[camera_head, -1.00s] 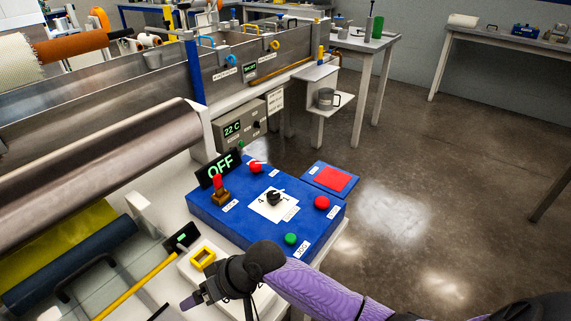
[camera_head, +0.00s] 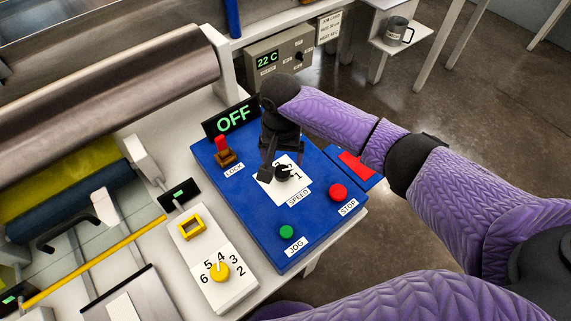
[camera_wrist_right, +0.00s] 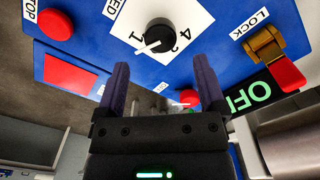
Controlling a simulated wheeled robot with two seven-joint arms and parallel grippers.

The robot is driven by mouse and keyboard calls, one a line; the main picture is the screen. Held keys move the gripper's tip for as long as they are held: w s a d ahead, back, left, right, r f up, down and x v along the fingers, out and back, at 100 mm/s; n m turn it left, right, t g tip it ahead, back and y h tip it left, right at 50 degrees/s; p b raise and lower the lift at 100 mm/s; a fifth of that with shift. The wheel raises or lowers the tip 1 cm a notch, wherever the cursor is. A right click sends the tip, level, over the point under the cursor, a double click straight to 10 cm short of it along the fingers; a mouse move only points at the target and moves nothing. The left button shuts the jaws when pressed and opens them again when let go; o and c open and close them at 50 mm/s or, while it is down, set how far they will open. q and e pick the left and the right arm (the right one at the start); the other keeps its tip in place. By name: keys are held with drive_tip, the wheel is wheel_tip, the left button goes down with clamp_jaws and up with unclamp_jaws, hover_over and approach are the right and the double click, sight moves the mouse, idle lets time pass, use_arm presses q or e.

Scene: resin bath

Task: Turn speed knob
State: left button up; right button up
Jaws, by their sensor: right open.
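The black speed knob (camera_head: 282,173) with a white pointer sits on a white numbered plate (camera_head: 297,190) on the blue control box (camera_head: 248,220). My right gripper (camera_head: 277,168) is just behind and above the knob in the head view, partly overlapping the plate. In the right wrist view the knob (camera_wrist_right: 160,34) is ahead of the two fingers (camera_wrist_right: 157,85), which stand apart with nothing between them. My left gripper is not in view.
The box also carries a red stop button (camera_head: 338,192), a green jog button (camera_head: 286,232) and a red-handled lock switch (camera_head: 223,148). An OFF display (camera_head: 232,119) stands behind. A yellow knob (camera_head: 219,271) is on a white panel at the front left.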

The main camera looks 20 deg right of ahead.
sight(282, 171)
wheel_tip(282, 171, down, 6)
drive_tip(key=shift+r+b, duration=0.25)
drive_tip(key=shift+b, duration=0.75)
drive_tip(key=shift+f, duration=0.1)
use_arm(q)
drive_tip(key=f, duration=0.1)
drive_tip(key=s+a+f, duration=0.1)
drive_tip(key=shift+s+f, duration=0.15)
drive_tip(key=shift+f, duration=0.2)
use_arm(e)
drive_tip(key=shift+c, duration=0.3)
drive_tip(key=shift+c, duration=1.2)
clamp_jaws()
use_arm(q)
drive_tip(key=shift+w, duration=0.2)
